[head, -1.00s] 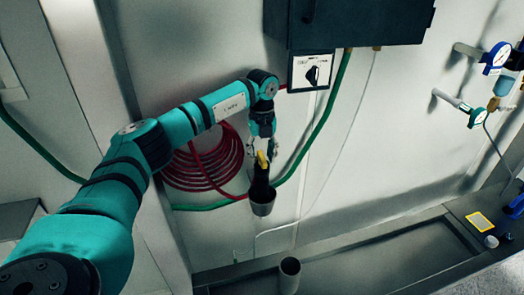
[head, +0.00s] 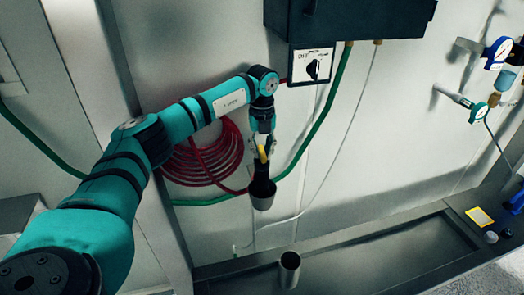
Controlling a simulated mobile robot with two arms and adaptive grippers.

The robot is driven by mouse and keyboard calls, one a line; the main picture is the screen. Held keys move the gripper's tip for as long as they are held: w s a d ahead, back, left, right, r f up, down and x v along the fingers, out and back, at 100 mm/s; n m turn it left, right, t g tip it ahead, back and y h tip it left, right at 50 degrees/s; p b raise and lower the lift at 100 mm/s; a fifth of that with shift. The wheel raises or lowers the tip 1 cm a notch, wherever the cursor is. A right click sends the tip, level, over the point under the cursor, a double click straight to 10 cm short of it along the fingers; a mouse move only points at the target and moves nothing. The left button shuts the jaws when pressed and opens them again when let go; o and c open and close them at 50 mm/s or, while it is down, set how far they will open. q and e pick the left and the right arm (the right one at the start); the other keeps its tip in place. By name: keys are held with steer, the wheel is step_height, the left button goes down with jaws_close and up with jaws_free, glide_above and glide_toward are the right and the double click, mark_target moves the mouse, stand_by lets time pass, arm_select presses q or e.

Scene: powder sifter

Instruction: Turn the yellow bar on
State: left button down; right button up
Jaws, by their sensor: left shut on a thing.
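The yellow bar (head: 262,153) shows as a short yellow piece between the fingers of my left gripper (head: 261,150). My left gripper points down and is shut on the bar, whose ends are partly hidden by the fingers. Just below the bar is a black part, and under it a dark grey cup-shaped pipe end (head: 262,196). Whether the bar has turned is too small to tell. My right gripper is not in view.
A dark box with a black rotary switch (head: 313,69) hangs above right of the gripper. A coiled red hose (head: 205,160) and a green hose (head: 318,122) run close behind. A pipe stub (head: 289,270) stands below. Gauges (head: 497,51) are at far right.

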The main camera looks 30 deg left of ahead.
mark_target(262, 151)
arm_select(q)
steer(key=c, duration=1.3)
jaws_free()
steer(key=shift+o, duration=0.2)
step_height(262, 151, up, 12)
